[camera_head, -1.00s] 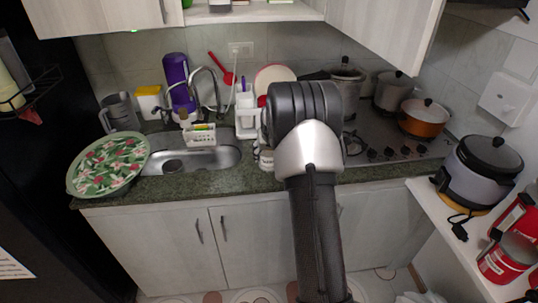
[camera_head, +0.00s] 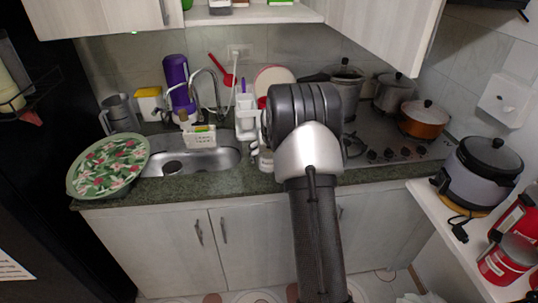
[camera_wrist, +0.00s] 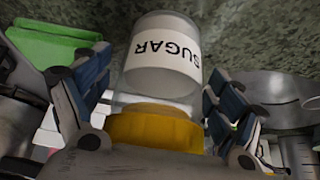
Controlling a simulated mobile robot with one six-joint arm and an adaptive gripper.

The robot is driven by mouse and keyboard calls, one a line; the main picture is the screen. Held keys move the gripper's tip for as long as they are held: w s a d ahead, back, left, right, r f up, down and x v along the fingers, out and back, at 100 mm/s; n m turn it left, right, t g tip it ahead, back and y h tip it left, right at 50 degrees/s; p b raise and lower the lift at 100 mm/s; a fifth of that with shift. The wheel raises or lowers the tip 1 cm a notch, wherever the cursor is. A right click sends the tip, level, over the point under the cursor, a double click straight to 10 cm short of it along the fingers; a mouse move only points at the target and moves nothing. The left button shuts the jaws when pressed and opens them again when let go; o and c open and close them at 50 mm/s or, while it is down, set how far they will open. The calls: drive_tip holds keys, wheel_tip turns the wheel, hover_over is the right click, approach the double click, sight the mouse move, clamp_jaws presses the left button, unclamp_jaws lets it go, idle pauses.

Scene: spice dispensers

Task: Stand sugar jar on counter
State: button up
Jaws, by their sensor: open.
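The sugar jar (camera_wrist: 164,60) shows in the wrist view as a clear jar with a white SUGAR label, upside down in the picture, and a yellow lid (camera_wrist: 155,130) nearest my wrist. Its base end is against the green granite counter (camera_wrist: 245,35); I cannot tell whether it touches. My gripper (camera_wrist: 155,105) is open, with one blue-grey finger on each side of the jar. In the head view my arm hides the jar and most of my gripper above the counter (camera_head: 200,187).
The sink (camera_head: 205,160) and a flowered green tray (camera_head: 108,167) lie to the left. A white rack (camera_head: 245,115) stands beside my arm. The stove (camera_head: 395,150) with several pots is to the right. A green object (camera_wrist: 50,48) shows at left in the wrist view.

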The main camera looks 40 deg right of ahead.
drive_tip(key=p+v, duration=0.3)
drive_tip(key=v, duration=0.8)
drive_tip(key=s+a+r+n, duration=0.1)
drive_tip(key=s+a+r, duration=0.25)
drive_tip(key=a, duration=0.25)
drive_tip(key=s+a+r+n+y, duration=0.1)
drive_tip(key=s+a+r, duration=0.2)
drive_tip(key=a+r, duration=0.3)
drive_tip(key=s+a+r+n, duration=0.1)
drive_tip(key=s+a+r, duration=0.2)
drive_tip(key=a, duration=0.4)
drive_tip(key=s+a+n+y, duration=0.1)
drive_tip(key=s+a, duration=0.6)
drive_tip(key=s, duration=0.4)
drive_tip(key=s+a+n+y, duration=0.1)
drive_tip(key=s+a+n, duration=0.1)
drive_tip(key=s+a, duration=0.5)
drive_tip(key=s, duration=0.4)
drive_tip(key=shift+a+f, duration=0.2)
drive_tip(key=shift+a, duration=0.1)
drive_tip(key=shift+d, duration=0.1)
